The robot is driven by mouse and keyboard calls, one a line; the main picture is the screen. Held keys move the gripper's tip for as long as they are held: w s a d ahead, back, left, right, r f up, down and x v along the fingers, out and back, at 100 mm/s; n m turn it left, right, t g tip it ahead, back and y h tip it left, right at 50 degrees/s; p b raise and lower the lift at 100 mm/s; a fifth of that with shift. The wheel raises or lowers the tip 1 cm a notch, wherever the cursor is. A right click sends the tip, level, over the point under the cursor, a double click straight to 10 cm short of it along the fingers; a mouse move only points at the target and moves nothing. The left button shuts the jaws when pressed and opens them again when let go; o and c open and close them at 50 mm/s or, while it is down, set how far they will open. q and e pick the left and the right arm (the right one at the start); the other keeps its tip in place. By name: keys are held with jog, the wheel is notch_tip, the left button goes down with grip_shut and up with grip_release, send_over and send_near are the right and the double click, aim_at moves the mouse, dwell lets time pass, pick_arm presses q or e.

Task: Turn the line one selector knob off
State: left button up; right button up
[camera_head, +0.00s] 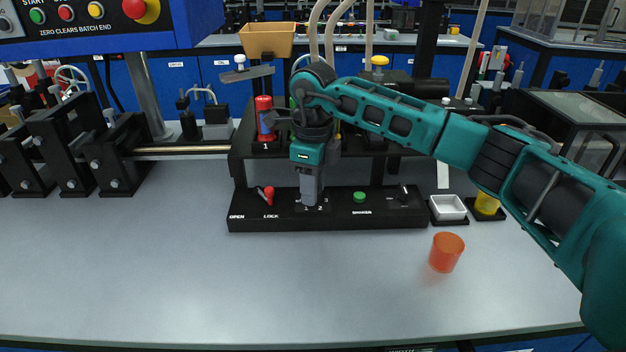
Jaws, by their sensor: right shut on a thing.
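A low black control panel (260,217) stands on the grey bench in the middle of the view. My right gripper (308,203) points straight down onto it, at a selector position marked with small numbers such as 1 and 2. It is shut on the selector knob there, which its fingers hide. I cannot see the knob's pointer or which way it is turned. My left gripper is not in view.
A red lever (269,194) is left of my right gripper, by the words OPEN and LOCK. An orange cup (446,251) and white tray (448,208) stand farther right. The front bench is clear.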

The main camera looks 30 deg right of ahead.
jog(key=shift+m, duration=0.7)
jog(key=o, duration=1)
jog(key=shift+o, duration=0.2)
jog(key=shift+r, duration=0.1)
notch_tip(320, 180, up, 13)
jog(key=p, duration=0.1)
jog(key=shift+d+f, duration=0.1)
jog(key=shift+f, duration=0.1)
